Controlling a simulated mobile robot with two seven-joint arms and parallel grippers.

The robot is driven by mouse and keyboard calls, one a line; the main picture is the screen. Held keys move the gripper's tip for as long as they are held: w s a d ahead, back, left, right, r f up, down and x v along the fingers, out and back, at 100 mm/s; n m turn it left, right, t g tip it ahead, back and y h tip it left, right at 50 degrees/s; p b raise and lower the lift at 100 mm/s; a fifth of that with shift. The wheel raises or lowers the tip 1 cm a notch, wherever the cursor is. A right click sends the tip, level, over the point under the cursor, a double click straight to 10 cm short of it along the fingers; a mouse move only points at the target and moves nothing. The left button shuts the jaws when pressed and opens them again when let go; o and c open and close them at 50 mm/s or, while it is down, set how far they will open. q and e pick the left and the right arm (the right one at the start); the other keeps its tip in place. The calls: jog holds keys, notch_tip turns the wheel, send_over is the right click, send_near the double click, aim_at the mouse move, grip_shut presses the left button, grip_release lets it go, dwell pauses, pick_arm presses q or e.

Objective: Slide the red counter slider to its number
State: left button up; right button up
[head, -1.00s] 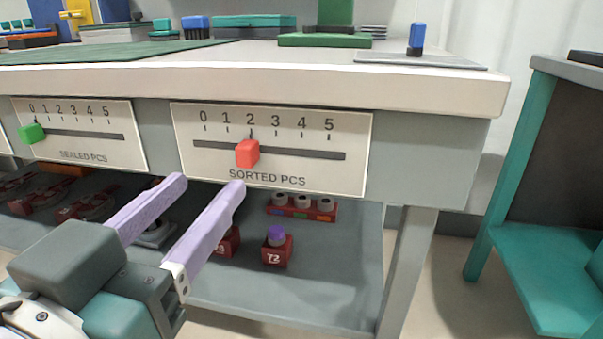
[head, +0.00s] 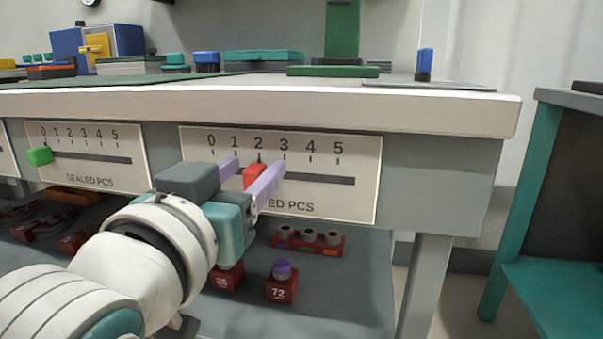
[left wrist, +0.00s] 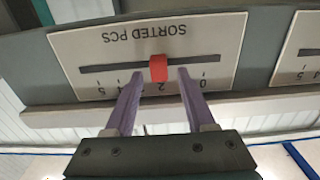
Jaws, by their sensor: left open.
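The red slider (head: 254,174) sits in the slot of the "SORTED PCS" panel (head: 360,150), close to the number 2. In the left wrist view, upside down, the red slider (left wrist: 158,68) also stands by the 2. My left gripper (head: 250,172) is open at the panel, one purple finger on each side of the red slider in the head view. In the wrist view the fingertips (left wrist: 160,73) lie on both sides of the slider, with gaps to it. Part of the panel's lettering is hidden behind my gripper. My right gripper is not in view.
A green slider (head: 40,156) stands at 0 on the "SEALED PCS" panel (head: 92,178) to the left. The white tabletop edge (head: 300,108) juts out above the panels. A shelf below holds red blocks, one marked 72 (head: 282,286). A teal rack (head: 545,290) stands at right.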

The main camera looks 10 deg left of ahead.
pick_arm(q)
grip_shut()
dwell(0.3)
dwell(1.1)
